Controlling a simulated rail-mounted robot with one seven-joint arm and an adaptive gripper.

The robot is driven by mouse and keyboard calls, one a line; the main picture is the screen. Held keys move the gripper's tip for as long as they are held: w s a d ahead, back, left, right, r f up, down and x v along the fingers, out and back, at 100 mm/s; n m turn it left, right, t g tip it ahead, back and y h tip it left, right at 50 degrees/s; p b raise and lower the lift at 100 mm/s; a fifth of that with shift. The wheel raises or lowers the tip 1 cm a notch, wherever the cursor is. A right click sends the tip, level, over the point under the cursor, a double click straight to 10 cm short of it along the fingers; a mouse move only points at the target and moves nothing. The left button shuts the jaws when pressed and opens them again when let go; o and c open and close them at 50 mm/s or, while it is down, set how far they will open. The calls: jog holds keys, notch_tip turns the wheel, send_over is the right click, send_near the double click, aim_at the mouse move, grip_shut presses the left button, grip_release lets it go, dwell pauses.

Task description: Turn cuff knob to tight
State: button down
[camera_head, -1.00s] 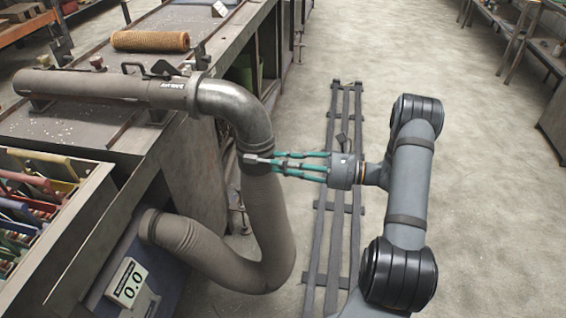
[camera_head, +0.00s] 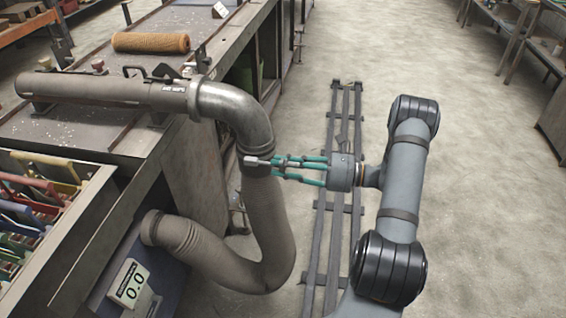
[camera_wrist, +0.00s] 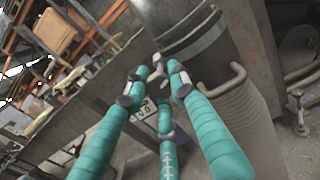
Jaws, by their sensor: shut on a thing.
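The cuff (camera_head: 252,166) is a dark band joining the metal elbow pipe to the grey hose. Its knob (camera_head: 257,161) is a small pale piece on the cuff's side facing my arm. My gripper (camera_head: 274,163) has three teal fingers and is shut on the knob, reaching in from the right. The fingertips partly hide the knob. In the wrist view the fingers (camera_wrist: 160,78) close together beside the dark cuff (camera_wrist: 188,45). The knob's setting cannot be read.
The grey hose (camera_head: 268,225) curves below the cuff to a box with a display (camera_head: 131,284) reading 0.0. The metal elbow (camera_head: 240,112) is just above my gripper. A bench (camera_head: 75,128) stands left. Floor rails (camera_head: 333,215) run below; open floor lies right.

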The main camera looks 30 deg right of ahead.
jog(key=m+p, duration=0.1)
jog(key=m, duration=0.1)
jog(key=m+p, duration=0.1)
jog(key=m, duration=0.1)
jog(key=shift+r+m, duration=0.2)
jog(key=shift+m, duration=0.1)
jog(key=m+p, duration=0.1)
jog(key=m, duration=0.3)
jog(key=shift+w+m, duration=0.1)
jog(key=shift+m, duration=0.2)
jog(key=m+p, duration=0.2)
jog(key=m, duration=0.3)
jog(key=shift+d, duration=0.1)
jog(key=shift+f+m+p, duration=0.1)
jog(key=shift+m+p, duration=0.25)
jog(key=shift+m, duration=1.85)
jog(key=c, duration=1.4)
grip_release()
jog(key=shift+c, duration=0.2)
jog(key=shift+f, duration=0.1)
